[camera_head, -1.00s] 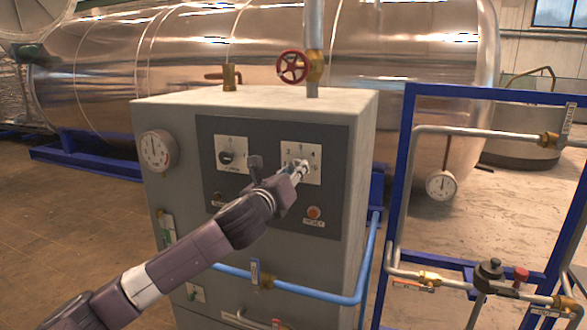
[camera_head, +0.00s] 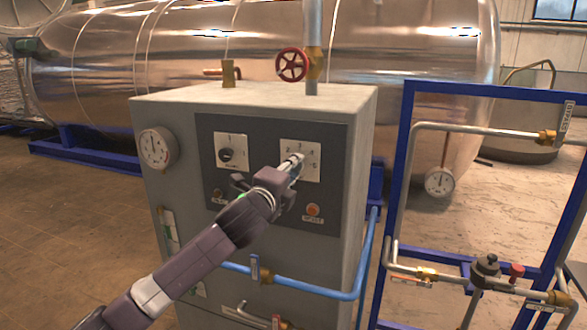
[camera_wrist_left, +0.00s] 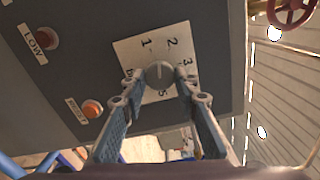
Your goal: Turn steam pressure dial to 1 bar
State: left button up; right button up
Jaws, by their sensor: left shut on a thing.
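The dial plate (camera_head: 311,148) is a white square with printed numbers on the dark front panel of the grey cabinet. In the left wrist view the plate (camera_wrist_left: 133,48) shows its round grey knob (camera_wrist_left: 159,70) with a pale line across it. The line points roughly up in that picture, between the 1 and the 2. My left gripper (camera_head: 294,160) reaches the plate from the lower left. In the wrist view its two fingers (camera_wrist_left: 160,79) are closed on the knob from either side and cover part of the plate's lower numbers.
A second dial (camera_head: 226,155) sits left on the panel. An orange button (camera_head: 313,210) is below the plate. A blue pipe frame (camera_head: 405,150) stands to the right.

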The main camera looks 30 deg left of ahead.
pick_arm(q)
jog(key=shift+n, duration=2.2)
jog(key=o, duration=1.1)
jog(key=shift+o, duration=0.2)
jog(key=v, duration=1.2)
